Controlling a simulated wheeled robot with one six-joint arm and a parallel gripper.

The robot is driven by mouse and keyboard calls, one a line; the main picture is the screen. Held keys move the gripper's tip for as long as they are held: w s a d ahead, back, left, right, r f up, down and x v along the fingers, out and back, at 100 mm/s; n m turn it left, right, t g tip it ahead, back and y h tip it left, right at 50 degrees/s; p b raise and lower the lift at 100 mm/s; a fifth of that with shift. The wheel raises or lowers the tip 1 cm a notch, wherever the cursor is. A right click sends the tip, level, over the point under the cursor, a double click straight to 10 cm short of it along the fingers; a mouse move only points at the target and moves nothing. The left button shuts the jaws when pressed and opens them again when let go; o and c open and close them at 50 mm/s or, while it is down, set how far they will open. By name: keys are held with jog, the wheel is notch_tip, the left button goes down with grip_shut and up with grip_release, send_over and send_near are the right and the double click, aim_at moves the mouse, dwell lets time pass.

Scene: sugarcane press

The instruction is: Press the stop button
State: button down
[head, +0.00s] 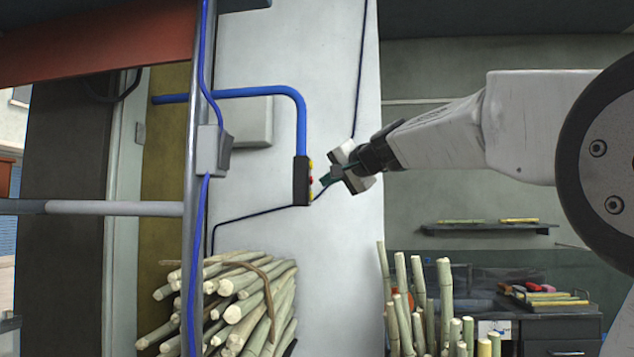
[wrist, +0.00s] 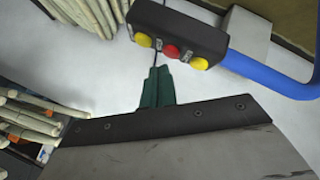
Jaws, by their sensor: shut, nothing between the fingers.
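The black control box (head: 300,182) hangs at the end of a blue pipe in front of the pale wall. It has a red button between two yellow ones on its right side. The red button (head: 310,181) faces my gripper (head: 326,181), which is just to its right. In the wrist view the box (wrist: 185,28) is at the top, with the red button (wrist: 171,51) between the yellow buttons. My gripper's dark green fingers (wrist: 157,75) are shut and empty, their tips just below the red button in the picture, with a small visible gap.
The blue pipe (head: 301,120) bends down to the box. A grey switch box (head: 212,150) is on a post to the left. A thin dark cable runs down behind my gripper.

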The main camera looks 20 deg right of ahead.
jog(key=shift+w+a, duration=0.25)
jog(key=shift+a, duration=0.05)
jog(key=shift+w+a, duration=0.25)
jog(key=shift+a, duration=0.1)
dwell(0.8)
jog(key=shift+d, duration=0.1)
jog(key=shift+s+d, duration=0.5)
jog(key=shift+d, duration=0.1)
jog(key=shift+s+d, duration=0.7)
jog(key=shift+d, duration=0.35)
jog(key=shift+s+d, duration=0.7)
jog(key=shift+d, duration=0.3)
